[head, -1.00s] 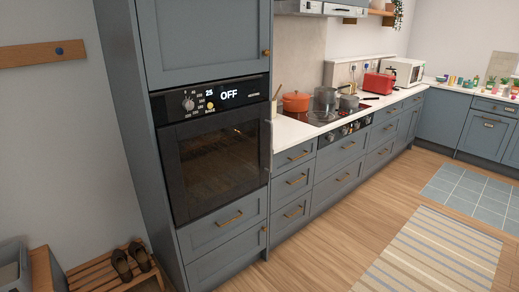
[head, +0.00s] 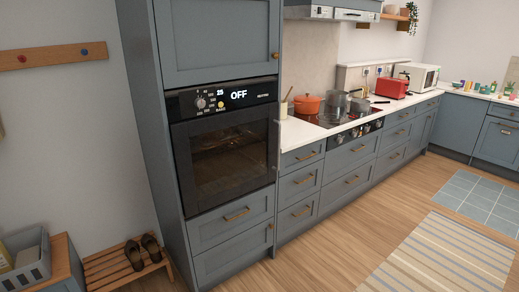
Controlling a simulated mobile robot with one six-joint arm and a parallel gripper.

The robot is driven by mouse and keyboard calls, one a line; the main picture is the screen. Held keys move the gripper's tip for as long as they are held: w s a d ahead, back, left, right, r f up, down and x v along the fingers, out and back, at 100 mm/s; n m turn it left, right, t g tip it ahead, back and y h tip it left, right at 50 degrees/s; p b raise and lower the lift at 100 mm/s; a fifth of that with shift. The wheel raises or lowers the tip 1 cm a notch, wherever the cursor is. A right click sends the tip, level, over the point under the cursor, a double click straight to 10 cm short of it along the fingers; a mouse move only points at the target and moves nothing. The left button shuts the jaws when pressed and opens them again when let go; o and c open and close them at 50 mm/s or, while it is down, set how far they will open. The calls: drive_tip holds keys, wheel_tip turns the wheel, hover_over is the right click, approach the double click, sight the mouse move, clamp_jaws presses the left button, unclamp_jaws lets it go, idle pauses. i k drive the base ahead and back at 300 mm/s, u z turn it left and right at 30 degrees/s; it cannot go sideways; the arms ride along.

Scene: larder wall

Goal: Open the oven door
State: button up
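The built-in oven (head: 222,145) stands in a tall blue-grey cabinet, left of centre in the head view. Its dark glass oven door (head: 215,195) is shut. A thin upright bar, which looks like the handle, shows faintly at the door's right edge. Dim racks show through the glass. My gripper is not in view.
Drawers (head: 235,215) sit below the oven. A counter with a hob (head: 335,115), an orange pot (head: 307,104) and a red toaster (head: 391,88) runs off to the right. A shoe rack (head: 125,268) and a grey basket (head: 28,265) stand lower left. Wooden floor (head: 350,225) in front is clear, with rugs at right.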

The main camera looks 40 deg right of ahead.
sight(219, 158)
drive_tip(key=z, duration=0.45)
drive_tip(key=k, duration=0.15)
drive_tip(key=u, duration=2.05)
drive_tip(key=k, duration=0.65)
drive_tip(key=z, duration=0.6)
drive_tip(key=k, duration=0.7)
drive_tip(key=z, duration=0.65)
drive_tip(key=i, duration=1.55)
drive_tip(key=u, duration=0.1)
